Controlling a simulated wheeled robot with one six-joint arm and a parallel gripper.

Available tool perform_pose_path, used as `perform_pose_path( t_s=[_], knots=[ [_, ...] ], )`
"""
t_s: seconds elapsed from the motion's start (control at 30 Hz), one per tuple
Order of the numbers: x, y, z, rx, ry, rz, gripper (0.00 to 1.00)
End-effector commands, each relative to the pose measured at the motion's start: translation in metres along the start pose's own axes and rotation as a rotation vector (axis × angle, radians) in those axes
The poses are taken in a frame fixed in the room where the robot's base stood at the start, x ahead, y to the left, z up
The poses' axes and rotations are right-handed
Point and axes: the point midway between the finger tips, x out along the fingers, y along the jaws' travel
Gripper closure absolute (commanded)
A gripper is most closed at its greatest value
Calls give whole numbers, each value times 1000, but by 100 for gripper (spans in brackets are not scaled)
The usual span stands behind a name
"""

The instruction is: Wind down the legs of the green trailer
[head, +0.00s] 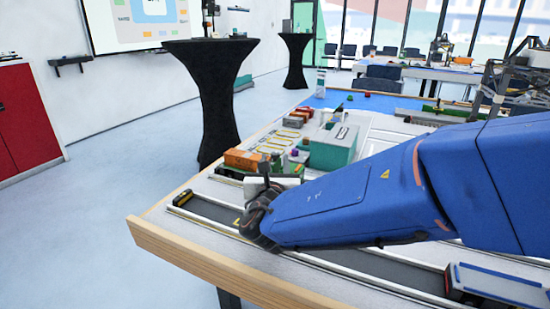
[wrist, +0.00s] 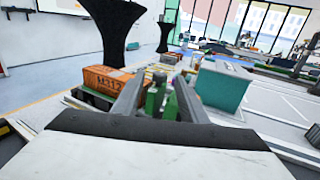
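My gripper (head: 266,186) is over the near left part of the table, at the end of my blue arm. In the wrist view its two grey fingers (wrist: 165,76) stand apart, with a gap between them. Green parts (wrist: 156,100) show beyond and between the fingers; I cannot tell whether the fingers touch them. An orange container (wrist: 107,88) marked M312 sits on a low dark green base (wrist: 88,98), which looks like the trailer, just left of the fingers. In the head view the container (head: 245,160) is behind my gripper. The trailer's legs cannot be made out.
A teal box (head: 333,147) stands behind and right of my gripper. A dark track (head: 215,209) runs along the table's wooden front edge (head: 205,268). A black-covered standing table (head: 213,100) is beyond the table's left side.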

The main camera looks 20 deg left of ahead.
Motion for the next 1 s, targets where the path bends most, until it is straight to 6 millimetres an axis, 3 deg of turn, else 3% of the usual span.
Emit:
perform_pose_path(
  t_s=[0.23, 0.6, 0.77, 1.0],
  knots=[
    [25, 0, 0, -1, 0, 0, 61],
    [30, 0, 0, 0, 0, 0, 61],
    [30, 0, 0, 0, 0, 0, 97],
    [29, 1, 0, 1, 0, -6, 100]
  ],
)
